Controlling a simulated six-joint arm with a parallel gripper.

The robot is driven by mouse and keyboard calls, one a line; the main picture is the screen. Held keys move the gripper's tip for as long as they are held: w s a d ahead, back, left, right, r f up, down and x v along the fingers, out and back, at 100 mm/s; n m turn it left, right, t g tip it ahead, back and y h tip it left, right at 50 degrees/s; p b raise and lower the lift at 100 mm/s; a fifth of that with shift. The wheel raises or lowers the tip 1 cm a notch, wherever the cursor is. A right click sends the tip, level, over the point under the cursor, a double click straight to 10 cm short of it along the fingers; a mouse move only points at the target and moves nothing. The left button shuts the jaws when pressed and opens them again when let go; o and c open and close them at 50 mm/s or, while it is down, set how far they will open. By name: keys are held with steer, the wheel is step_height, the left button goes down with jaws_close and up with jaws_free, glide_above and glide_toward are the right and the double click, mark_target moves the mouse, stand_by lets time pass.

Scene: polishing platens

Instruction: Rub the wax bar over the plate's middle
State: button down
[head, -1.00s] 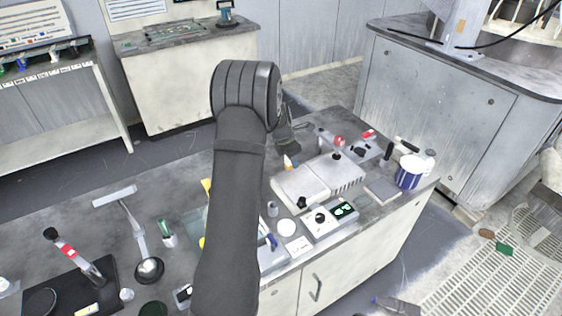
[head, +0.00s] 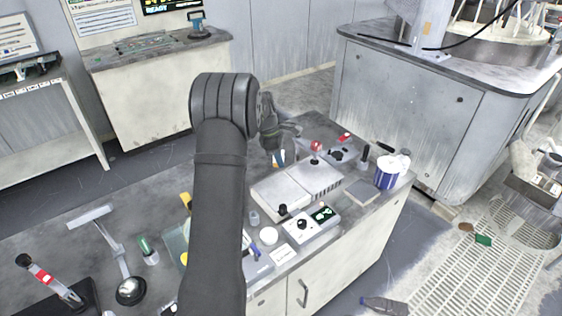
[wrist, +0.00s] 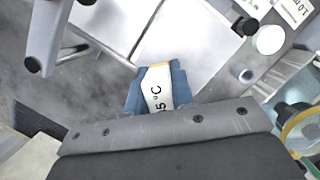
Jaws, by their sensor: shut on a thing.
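My gripper (head: 279,149) is above the back edge of a pale two-part plate. It is shut on the wax bar (head: 279,157), which has a pale wrapper and an orange end. In the wrist view, the blue fingers of my gripper (wrist: 158,95) clasp the wax bar (wrist: 157,88), with "5 °C" lettering on its wrapper. The plate's left half (head: 275,197) and its slotted right half (head: 318,180) lie side by side. The plate also shows beyond the bar in the wrist view (wrist: 190,48). I cannot see contact between bar and plate.
A control box (head: 308,226) and a white round disc (head: 268,235) stand in front of the plate. A red-topped knob (head: 316,147) is behind it. A blue and white tub (head: 390,173) stands at the right. A green-capped bottle (head: 148,250) is at the left.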

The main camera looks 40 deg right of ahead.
mark_target(280, 194)
steer(key=shift+m, duration=0.3)
steer(key=shift+f, duration=4)
steer(key=shift+s, duration=2.35)
steer(key=shift+w, duration=2.35)
steer(key=s, duration=0.5)
steer(key=shift+w+a, duration=0.35)
steer(key=shift+w, duration=0.5)
steer(key=shift+w+a, duration=0.4)
steer(key=shift+w, duration=0.45)
steer(key=shift+w+a, duration=0.35)
steer(key=shift+w, duration=0.5)
steer(key=shift+s, duration=2.4)
steer(key=shift+w+a, duration=0.35)
steer(key=shift+w, duration=0.45)
steer(key=shift+w+a, duration=0.35)
steer(key=shift+w, duration=0.4)
steer(key=shift+w+a, duration=0.35)
steer(key=shift+w, duration=0.45)
steer(key=shift+s, duration=2.4)
steer(key=w, duration=0.5)
steer(key=shift+s, duration=2.3)
steer(key=shift+s+r, duration=0.2)
step_height(280, 194, up, 8)
